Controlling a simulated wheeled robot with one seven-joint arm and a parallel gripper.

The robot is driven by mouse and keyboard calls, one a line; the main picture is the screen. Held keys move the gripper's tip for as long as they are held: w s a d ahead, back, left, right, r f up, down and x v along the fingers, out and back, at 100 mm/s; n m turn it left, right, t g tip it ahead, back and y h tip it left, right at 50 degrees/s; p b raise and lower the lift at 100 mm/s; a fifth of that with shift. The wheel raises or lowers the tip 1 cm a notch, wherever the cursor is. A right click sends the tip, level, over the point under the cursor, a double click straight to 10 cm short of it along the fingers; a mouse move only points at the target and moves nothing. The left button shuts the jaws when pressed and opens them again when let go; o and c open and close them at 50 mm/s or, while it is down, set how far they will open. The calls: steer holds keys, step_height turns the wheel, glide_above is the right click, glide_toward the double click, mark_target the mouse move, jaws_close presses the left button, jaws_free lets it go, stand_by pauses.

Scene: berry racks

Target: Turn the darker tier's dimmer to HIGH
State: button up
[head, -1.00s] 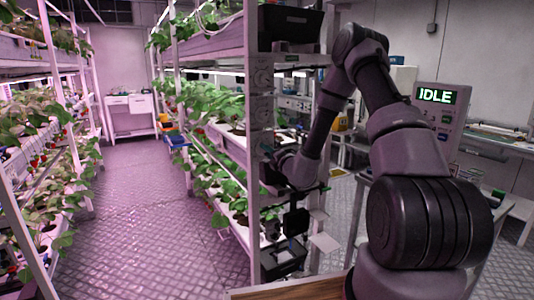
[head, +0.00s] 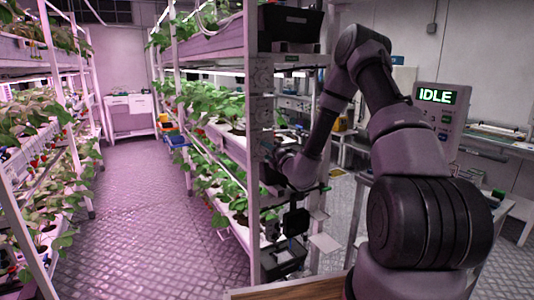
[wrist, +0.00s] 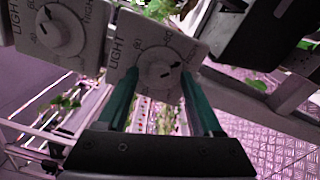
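In the wrist view two white panels marked LIGHT carry round dimmer knobs. The nearer dimmer (wrist: 157,69) has a dark pointer toward its right side. The other dimmer (wrist: 61,33) is at upper left, its pointer toward its upper left; HIGH shows on its scale. My gripper (wrist: 158,75) has two green fingers apart, one on each side of the nearer knob; contact cannot be told. In the head view my gripper is mostly hidden by my wrist at the right rack's end post (head: 254,205), below the visible dimmers (head: 263,78). The lower tier (head: 225,190) looks dimmer than the middle tier (head: 212,100).
A dark bin (head: 291,22) sits at the top of the rack end and a black box (head: 285,262) low down. A display (head: 436,96) reading IDLE stands at right. The left rack (head: 45,185) holds plants. The aisle floor (head: 135,215) is clear.

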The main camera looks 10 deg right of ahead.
steer(key=shift+s, duration=0.1)
steer(key=v, duration=1)
steer(key=shift+s+d, duration=0.15)
steer(key=shift+s, duration=0.15)
